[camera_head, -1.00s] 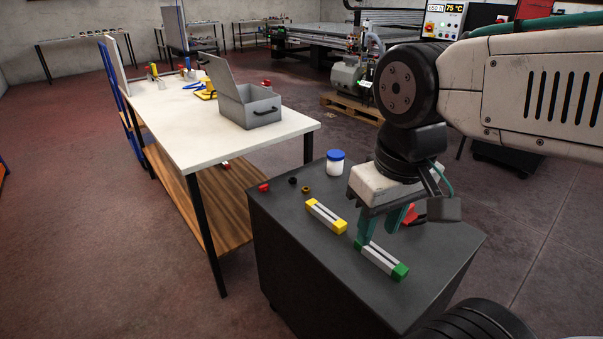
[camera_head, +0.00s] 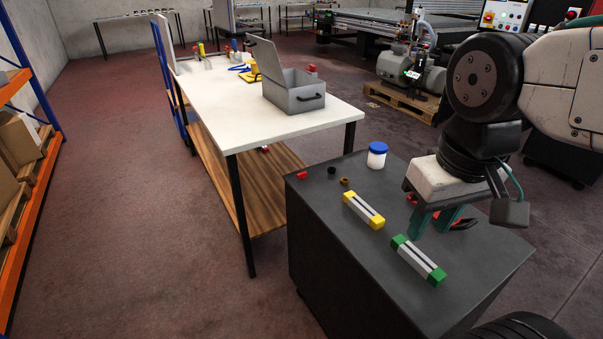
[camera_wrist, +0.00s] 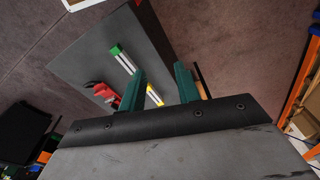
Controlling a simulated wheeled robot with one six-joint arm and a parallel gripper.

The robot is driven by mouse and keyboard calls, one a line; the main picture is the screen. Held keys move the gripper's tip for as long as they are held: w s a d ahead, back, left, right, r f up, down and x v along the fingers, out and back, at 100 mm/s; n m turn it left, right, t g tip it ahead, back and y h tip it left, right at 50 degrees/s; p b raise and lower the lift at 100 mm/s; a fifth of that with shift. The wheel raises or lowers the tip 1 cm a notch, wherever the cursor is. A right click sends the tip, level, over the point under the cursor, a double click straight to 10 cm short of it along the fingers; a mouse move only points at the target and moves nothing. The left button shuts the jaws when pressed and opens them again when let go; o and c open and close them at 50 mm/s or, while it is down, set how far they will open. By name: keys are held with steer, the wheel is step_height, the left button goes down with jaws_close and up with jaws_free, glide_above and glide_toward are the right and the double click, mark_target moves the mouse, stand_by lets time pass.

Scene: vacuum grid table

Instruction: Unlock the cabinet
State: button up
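A dark grey cabinet (camera_head: 330,260) stands in front of me, probably the cabinet of the task; I see no lock or key on its visible faces. In the wrist view its top (camera_wrist: 90,65) shows beyond the fingers. My gripper (camera_head: 432,222) is over the cabinet top, pointing down. Its two teal fingers are apart with nothing held between them, as the wrist view also shows (camera_wrist: 161,88). A green-ended bar (camera_head: 418,260) lies just in front of the fingers and a yellow-ended bar (camera_head: 363,210) lies to their left.
A red tool (camera_head: 464,223) lies behind the fingers, partly hidden. A blue-lidded jar (camera_head: 377,155) and small red, black and brown pieces stand at the back of the top. A white table (camera_head: 240,125) with an open grey box (camera_head: 293,95) is behind. Floor at left is clear before an orange shelf.

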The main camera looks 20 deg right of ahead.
steer(key=m+g, duration=0.3)
steer(key=m, duration=0.7)
glide_above(302, 173)
steer(key=s, duration=0.8)
steer(key=f, duration=2.4)
steer(key=shift+w+d, duration=0.15)
steer(key=shift+w, duration=0.1)
steer(key=w, duration=0.1)
steer(key=w+f+m, duration=0.1)
steer(key=shift+w+f, duration=0.1)
steer(key=shift+w, duration=0.3)
steer(key=w, duration=0.1)
steer(key=w+r+m+t, duration=0.1)
steer(key=w, duration=0.1)
steer(key=w+r+m, duration=0.1)
steer(key=shift+w+a+r+t, duration=0.15)
steer(key=shift+w+a+t, duration=0.05)
steer(key=shift+t, duration=0.1)
steer(key=shift+w+r+m, duration=0.2)
steer(key=shift+r+m, duration=0.05)
steer(key=shift+m, duration=0.35)
steer(key=shift+f+m, duration=0.3)
steer(key=shift+m, duration=0.1)
step_height(302, 173, down, 7)
steer(key=shift+f, duration=0.2)
